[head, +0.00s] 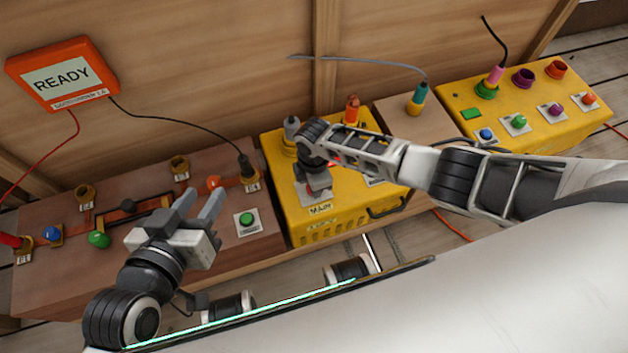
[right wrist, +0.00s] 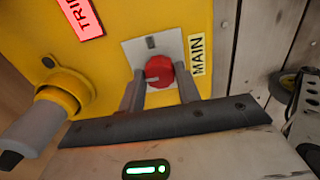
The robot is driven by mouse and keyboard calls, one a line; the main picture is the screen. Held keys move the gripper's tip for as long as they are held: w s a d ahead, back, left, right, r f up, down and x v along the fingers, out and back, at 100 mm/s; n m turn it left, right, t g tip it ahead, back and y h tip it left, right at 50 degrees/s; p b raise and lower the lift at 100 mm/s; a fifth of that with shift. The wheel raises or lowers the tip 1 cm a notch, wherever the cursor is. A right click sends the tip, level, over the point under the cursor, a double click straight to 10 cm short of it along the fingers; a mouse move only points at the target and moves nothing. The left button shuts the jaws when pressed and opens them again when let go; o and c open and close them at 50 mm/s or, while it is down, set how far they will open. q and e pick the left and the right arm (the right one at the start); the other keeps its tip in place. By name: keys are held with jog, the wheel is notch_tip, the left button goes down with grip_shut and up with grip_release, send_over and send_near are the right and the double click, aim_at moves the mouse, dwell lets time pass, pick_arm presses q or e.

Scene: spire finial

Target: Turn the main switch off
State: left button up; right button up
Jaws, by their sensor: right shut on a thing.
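The main switch is a red knob (right wrist: 160,70) on a pale square plate (right wrist: 140,47), beside a label reading MAIN (right wrist: 197,54), on the yellow box (head: 295,205). In the right wrist view my right gripper (right wrist: 161,80) has its two fingers on either side of the red knob, shut on it. In the head view my right gripper (head: 318,185) is over the plate and the knob is mostly hidden beneath it. My left gripper (head: 200,208) is open and empty, with its fingers apart above the brown wooden panel (head: 60,205) at the left.
A lit red TRIP label (right wrist: 82,16) is on the yellow box near a grey plug in a yellow socket (right wrist: 65,90). A READY display (head: 62,75) stands at the back left. A second yellow box (head: 570,115) with buttons and sockets is at the right. Cables hang between them.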

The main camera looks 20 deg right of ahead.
pick_arm(q)
jog(key=shift+r, duration=0.2)
dwell(0.3)
pick_arm(e)
jog(key=o, duration=1)
jog(key=shift+r, duration=0.1)
jog(key=shift+r+p, duration=0.35)
jog(key=shift+r, duration=0.05)
notch_tip(320, 180, up, 7)
jog(key=p, duration=0.4)
jog(key=shift+r, duration=0.15)
pick_arm(q)
jog(key=a+p, duration=0.1)
jog(key=s+a+r+g+y+p, duration=0.1)
jog(key=shift+a+r+n+y+p, duration=0.25)
jog(key=shift+r+n+y+p, duration=0.05)
jog(key=shift+p, duration=0.1)
pick_arm(e)
notch_tip(320, 180, up, 8)
jog(key=shift+f, duration=0.15)
